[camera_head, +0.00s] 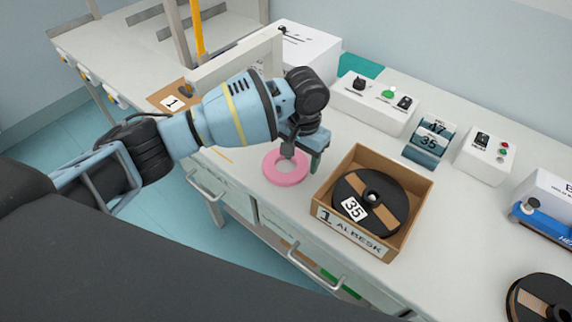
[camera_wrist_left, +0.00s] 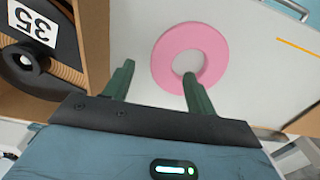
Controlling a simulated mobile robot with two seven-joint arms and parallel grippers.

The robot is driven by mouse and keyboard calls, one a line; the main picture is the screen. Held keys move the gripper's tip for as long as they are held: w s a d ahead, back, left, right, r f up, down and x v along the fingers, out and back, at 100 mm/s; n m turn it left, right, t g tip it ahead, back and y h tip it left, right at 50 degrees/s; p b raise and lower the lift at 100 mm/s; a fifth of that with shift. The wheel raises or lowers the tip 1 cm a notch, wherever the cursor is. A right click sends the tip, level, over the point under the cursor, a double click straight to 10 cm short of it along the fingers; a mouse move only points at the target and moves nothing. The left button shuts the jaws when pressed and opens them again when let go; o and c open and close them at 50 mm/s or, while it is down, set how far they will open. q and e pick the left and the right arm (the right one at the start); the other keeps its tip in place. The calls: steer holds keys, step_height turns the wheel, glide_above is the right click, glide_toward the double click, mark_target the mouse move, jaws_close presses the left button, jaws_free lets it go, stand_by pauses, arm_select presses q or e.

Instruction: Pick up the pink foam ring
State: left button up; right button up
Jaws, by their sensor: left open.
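The pink foam ring (camera_head: 286,168) lies flat on the white bench top, left of the cardboard box in the head view. It also shows whole in the left wrist view (camera_wrist_left: 167,62), just beyond the fingertips. My left gripper (camera_head: 301,156) is open and above the ring, its jaws pointing down. In the left wrist view its two green fingers (camera_wrist_left: 157,80) are spread and empty, one fingertip near the ring's hole and the other outside the ring. The head view does not show clearly whether a finger touches the ring. My right gripper is not in view.
A cardboard box (camera_head: 417,213) holding a black reel (camera_head: 385,218) labelled 35 stands close right of the ring. White control boxes (camera_head: 372,105) stand behind. Another reel (camera_head: 540,297) is at the lower right. The bench's front edge with drawer handles is near the ring.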

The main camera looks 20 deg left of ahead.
mark_target(300, 172)
arm_select(q)
step_height(300, 172, down, 5)
steer(key=shift+w+a+r, duration=0.1)
steer(key=shift+w+a, duration=0.05)
steer(key=shift+c, duration=0.5)
steer(key=c, duration=1)
